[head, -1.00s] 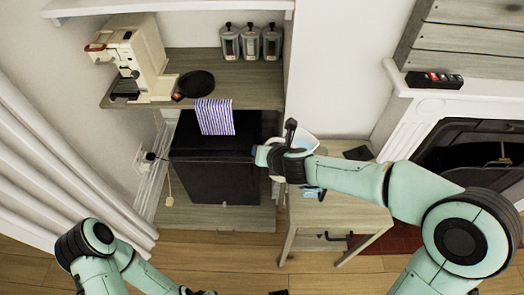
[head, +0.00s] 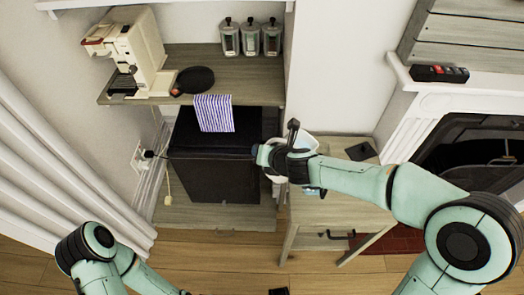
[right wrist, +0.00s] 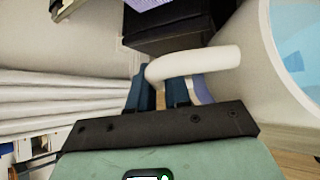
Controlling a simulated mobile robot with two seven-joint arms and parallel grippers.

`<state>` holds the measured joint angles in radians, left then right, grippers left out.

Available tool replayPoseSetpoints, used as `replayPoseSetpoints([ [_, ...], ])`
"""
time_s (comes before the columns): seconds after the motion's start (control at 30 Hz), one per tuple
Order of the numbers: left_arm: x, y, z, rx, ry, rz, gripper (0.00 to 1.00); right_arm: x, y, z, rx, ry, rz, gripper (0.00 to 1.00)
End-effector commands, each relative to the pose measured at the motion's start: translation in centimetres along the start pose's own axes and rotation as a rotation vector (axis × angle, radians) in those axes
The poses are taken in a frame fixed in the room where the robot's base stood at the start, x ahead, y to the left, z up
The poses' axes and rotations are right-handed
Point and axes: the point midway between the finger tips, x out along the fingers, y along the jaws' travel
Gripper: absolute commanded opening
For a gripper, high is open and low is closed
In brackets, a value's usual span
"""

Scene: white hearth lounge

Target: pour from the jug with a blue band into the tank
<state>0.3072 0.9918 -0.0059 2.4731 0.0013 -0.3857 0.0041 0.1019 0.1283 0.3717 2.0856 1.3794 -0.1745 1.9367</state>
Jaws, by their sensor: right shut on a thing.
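The jug (head: 309,141) is white and shows partly behind my right gripper (head: 280,155), above the small wooden table. In the right wrist view the jug (right wrist: 252,75) fills the right edge, with pale blue inside its rim and a blue patch low on its side. Its white handle (right wrist: 205,64) passes across the fingers of my right gripper (right wrist: 160,92), which is shut on it. A cream coffee machine (head: 140,50) stands on the shelf at upper left. I cannot clearly pick out a separate tank on it.
The wooden shelf (head: 250,80) holds a black round thing (head: 195,79), several canisters (head: 251,38) and a striped cloth (head: 214,113). A black cabinet (head: 215,170) stands below. The small table (head: 335,210) is under my right arm; a fireplace is at right.

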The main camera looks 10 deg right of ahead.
Motion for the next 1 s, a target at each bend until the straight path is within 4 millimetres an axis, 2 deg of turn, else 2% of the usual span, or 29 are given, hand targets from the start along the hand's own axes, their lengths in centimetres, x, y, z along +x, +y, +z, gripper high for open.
replayPoseSetpoints([
  [1.0,-0.3,0.1,0.0,0.000,0.001,0.000,0.43,-2.0,1.2,2.1,0.121,-0.006,0.126,0.00],
])
